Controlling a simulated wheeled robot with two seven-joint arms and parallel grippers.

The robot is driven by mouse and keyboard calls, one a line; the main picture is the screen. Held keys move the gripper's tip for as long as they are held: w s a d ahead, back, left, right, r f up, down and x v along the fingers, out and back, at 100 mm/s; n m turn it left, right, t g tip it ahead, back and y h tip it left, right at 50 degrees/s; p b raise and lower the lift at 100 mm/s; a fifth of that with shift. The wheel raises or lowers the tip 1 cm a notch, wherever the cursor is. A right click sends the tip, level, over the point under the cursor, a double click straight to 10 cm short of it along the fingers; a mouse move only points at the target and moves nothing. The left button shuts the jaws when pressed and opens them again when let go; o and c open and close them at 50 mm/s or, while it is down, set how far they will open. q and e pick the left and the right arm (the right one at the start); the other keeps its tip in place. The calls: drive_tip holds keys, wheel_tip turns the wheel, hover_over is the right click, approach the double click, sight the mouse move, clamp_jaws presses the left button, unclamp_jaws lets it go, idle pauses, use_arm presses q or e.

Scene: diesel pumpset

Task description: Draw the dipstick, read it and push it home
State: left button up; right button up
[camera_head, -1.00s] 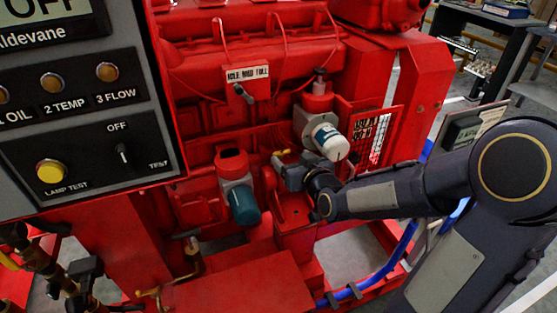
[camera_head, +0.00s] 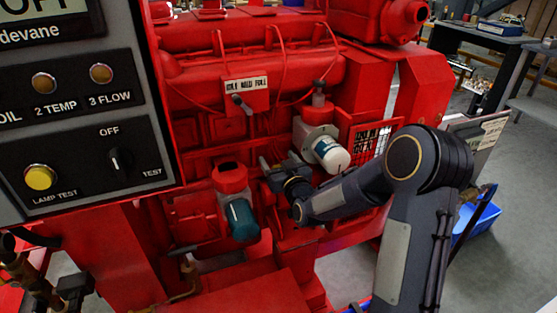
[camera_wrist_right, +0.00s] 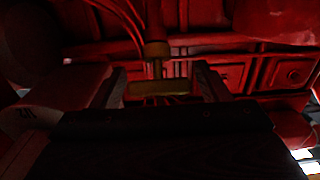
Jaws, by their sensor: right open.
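In the right wrist view a dull brass crossbar (camera_wrist_right: 160,88), seemingly the dipstick's handle, lies between the two fingers of my right gripper (camera_wrist_right: 162,82). A vertical brass tube with a collar (camera_wrist_right: 156,50) stands in line with it. The fingers are apart, one on each side of the bar; the picture is too dark to tell whether either touches it. In the head view my right gripper (camera_head: 270,168) is at the red engine's side (camera_head: 230,130), between a teal-ended cylinder and a white filter. The dipstick cannot be made out there. My left gripper is not in view.
The white filter (camera_head: 330,152) is close to the right of my right gripper. The teal-ended cylinder (camera_head: 241,218) hangs at its lower left. A control panel (camera_head: 75,150) fills the left. A red mesh guard (camera_head: 371,137) stands behind my right arm.

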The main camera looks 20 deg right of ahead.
drive_tip(key=shift+w, duration=0.1)
drive_tip(key=c, duration=1.4)
drive_tip(key=s+r, duration=0.2)
drive_tip(key=r, duration=0.1)
drive_tip(key=s+r, duration=0.4)
drive_tip(key=r, duration=0.1)
drive_tip(key=shift+s+a+r+p, duration=0.15)
drive_tip(key=shift+s+r+p, duration=0.1)
drive_tip(key=shift+r+p, duration=0.1)
drive_tip(key=o, duration=1.4)
drive_tip(key=s, duration=0.7)
drive_tip(key=shift+s+a, duration=0.2)
drive_tip(key=shift+s, duration=0.2)
